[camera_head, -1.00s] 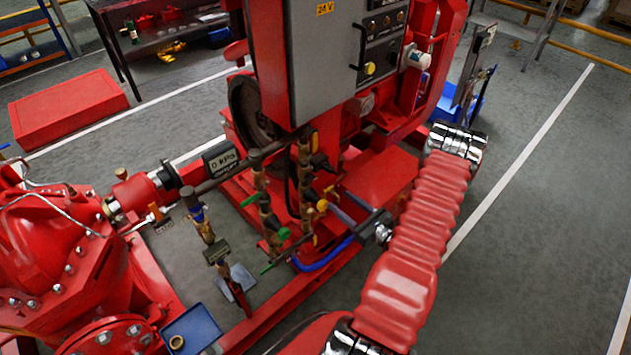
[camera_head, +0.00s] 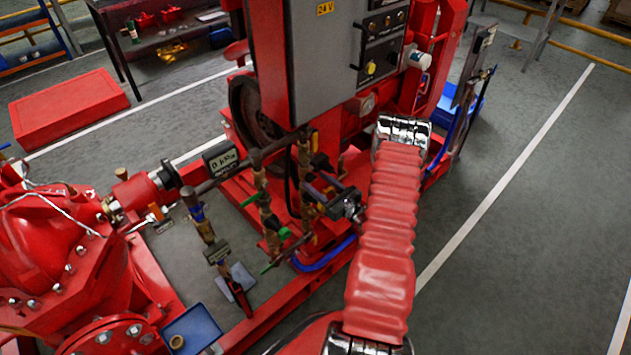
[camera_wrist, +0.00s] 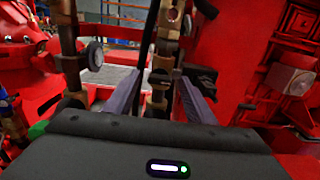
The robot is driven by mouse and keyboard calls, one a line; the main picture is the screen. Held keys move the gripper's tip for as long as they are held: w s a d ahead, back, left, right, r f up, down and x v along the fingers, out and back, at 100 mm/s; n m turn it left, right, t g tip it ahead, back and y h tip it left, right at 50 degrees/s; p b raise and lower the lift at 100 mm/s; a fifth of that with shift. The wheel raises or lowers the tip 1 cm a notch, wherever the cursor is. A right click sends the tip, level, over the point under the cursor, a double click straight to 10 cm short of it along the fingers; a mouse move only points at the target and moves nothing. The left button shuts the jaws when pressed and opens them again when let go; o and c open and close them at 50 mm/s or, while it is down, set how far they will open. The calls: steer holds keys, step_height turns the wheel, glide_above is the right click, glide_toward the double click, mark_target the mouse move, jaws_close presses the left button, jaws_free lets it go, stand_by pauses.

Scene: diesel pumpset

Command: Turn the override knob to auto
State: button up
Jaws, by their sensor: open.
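My gripper (camera_head: 318,190) is open at the brass pipe fittings in front of the grey control cabinet. In the wrist view its two grey fingers (camera_wrist: 160,82) point at an upright brass pipe (camera_wrist: 159,92), which shows between them. A black fitting (camera_wrist: 203,74) sits just beyond the right finger. I cannot tell whether the fingers touch anything. No knob is legibly marked override or auto. The cabinet's side panel carries a yellow knob (camera_head: 370,68) and several dark round controls (camera_head: 381,25); their settings are too small to read.
The grey cabinet (camera_head: 325,65) stands above the pipework. A second upright pipe with a round gauge (camera_wrist: 95,55) is left of my fingers. Green-handled valves (camera_head: 271,265) and a blue hose (camera_head: 325,258) lie below. The floor (camera_head: 520,240) at right is clear.

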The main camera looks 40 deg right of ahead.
steer(key=shift+w, duration=0.75)
steer(key=shift+c, duration=0.4)
steer(key=c, duration=1)
steer(key=shift+o, duration=0.2)
